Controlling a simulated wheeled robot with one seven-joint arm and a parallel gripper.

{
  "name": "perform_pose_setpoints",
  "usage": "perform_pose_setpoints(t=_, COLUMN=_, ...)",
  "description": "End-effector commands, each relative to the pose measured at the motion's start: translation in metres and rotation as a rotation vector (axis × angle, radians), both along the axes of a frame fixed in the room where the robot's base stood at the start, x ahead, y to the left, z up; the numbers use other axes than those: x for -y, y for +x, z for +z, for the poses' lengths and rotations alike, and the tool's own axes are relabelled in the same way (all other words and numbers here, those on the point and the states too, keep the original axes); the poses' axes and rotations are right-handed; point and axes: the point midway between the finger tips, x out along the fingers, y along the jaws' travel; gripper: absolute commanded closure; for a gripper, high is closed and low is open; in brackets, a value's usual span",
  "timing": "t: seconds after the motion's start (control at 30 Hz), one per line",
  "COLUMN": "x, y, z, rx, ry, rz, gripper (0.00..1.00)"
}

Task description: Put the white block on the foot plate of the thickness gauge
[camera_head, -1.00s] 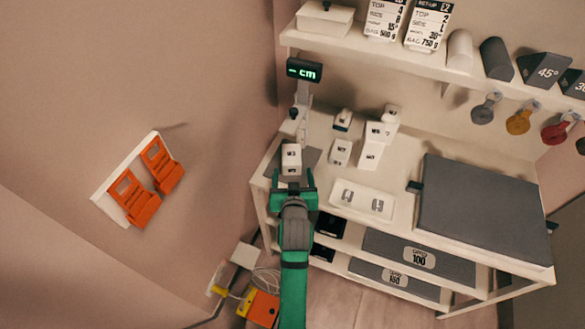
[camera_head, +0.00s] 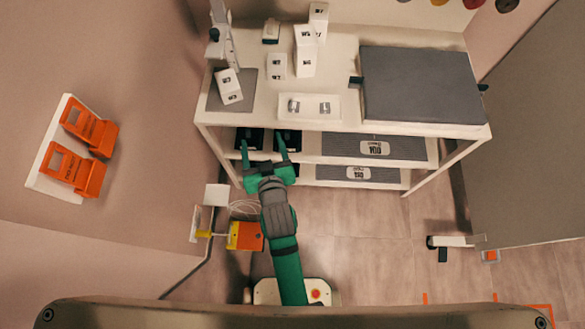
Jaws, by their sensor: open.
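The thickness gauge (camera_head: 222,38) stands at the back left of the white table. Its dark grey foot plate (camera_head: 249,88) lies flat at the table's left end. A white block (camera_head: 228,86) with small dark labels rests on the foot plate, looking turned or tilted in this view. Its exact contact with the plate is hard to tell. My gripper (camera_head: 264,146) is open and empty. It shows in front of the table's front edge, over the lower shelves in the picture, apart from the block.
Other white labelled blocks (camera_head: 276,66) and taller stacked ones (camera_head: 305,52) stand right of the plate. A white tray (camera_head: 309,106) holds two small metal pieces. A large dark grey slab (camera_head: 418,84) fills the right side. Orange holders (camera_head: 88,150) hang on the left wall.

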Motion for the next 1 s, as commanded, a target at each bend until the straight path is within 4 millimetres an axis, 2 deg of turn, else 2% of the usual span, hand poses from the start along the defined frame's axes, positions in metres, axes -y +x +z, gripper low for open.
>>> perform_pose_setpoints(t=0.03, x=0.012, y=-0.018, z=-0.009, rx=-0.003, ry=-0.004, rz=-0.019, gripper=0.3)
perform_pose_setpoints(t=0.1, x=0.025, y=-0.038, z=-0.015, rx=0.006, ry=-0.003, rz=-0.043, gripper=0.3)
perform_pose_setpoints(t=0.3, x=0.054, y=-0.101, z=-0.022, rx=0.035, ry=0.001, rz=-0.104, gripper=0.3)
perform_pose_setpoints(t=0.47, x=0.07, y=-0.153, z=-0.017, rx=0.056, ry=0.006, rz=-0.15, gripper=0.3)
perform_pose_setpoints(t=0.7, x=0.083, y=-0.224, z=0.004, rx=0.09, ry=0.016, rz=-0.208, gripper=0.3)
perform_pose_setpoints(t=0.83, x=0.087, y=-0.248, z=0.017, rx=0.105, ry=0.022, rz=-0.238, gripper=0.3)
perform_pose_setpoints(t=1.0, x=0.092, y=-0.262, z=0.026, rx=0.116, ry=0.026, rz=-0.255, gripper=0.3)
